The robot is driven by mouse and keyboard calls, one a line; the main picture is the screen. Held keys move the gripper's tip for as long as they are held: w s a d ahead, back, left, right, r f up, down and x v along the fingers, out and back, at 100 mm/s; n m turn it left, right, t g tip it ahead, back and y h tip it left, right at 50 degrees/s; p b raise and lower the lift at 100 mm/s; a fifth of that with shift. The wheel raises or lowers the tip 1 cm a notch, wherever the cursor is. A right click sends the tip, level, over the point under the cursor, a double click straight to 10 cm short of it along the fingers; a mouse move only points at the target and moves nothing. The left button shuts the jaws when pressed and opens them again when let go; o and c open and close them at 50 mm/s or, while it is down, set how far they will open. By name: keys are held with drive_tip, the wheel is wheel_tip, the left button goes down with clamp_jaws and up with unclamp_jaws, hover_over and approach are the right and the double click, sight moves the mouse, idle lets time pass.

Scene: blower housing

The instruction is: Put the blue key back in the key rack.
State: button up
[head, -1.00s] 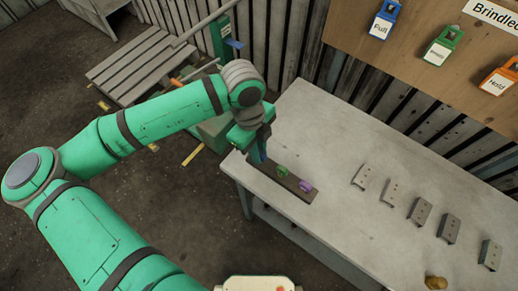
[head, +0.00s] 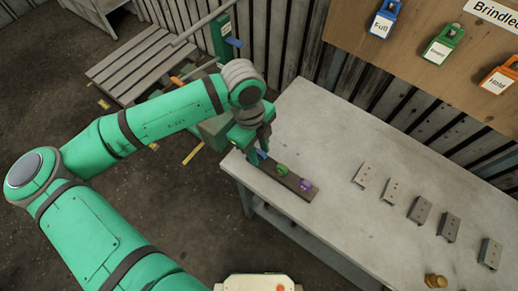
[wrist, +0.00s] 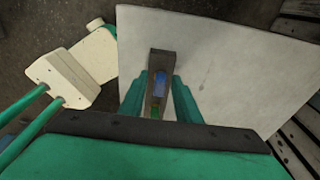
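The key rack (head: 294,187) is a dark bar lying along the near left edge of the grey table. The blue key (head: 263,154) stands at the rack's left end, partly hidden by my gripper. The green key and purple key sit further along it. My gripper (head: 258,149) is over that left end. In the wrist view, my gripper's two green fingers (wrist: 160,88) stand apart on either side of the blue key (wrist: 159,92), with a narrow gap on each side. How deep the key sits in its slot is hard to tell.
The green key (head: 282,169) and purple key (head: 306,185) are close to my gripper. Several metal brackets (head: 419,210) and a small brass part (head: 435,281) lie on the table's right side. The table's middle (head: 325,140) is clear. A board with labelled padlocks (head: 437,52) hangs behind.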

idle(0.3)
drive_tip(key=r, duration=0.3)
drive_tip(key=a+r, duration=0.1)
drive_tip(key=r, duration=0.3)
drive_tip(key=w+r, duration=0.1)
drive_tip(key=r, duration=0.2)
drive_tip(key=shift+a+r, duration=0.2)
drive_tip(key=shift+r, duration=0.15)
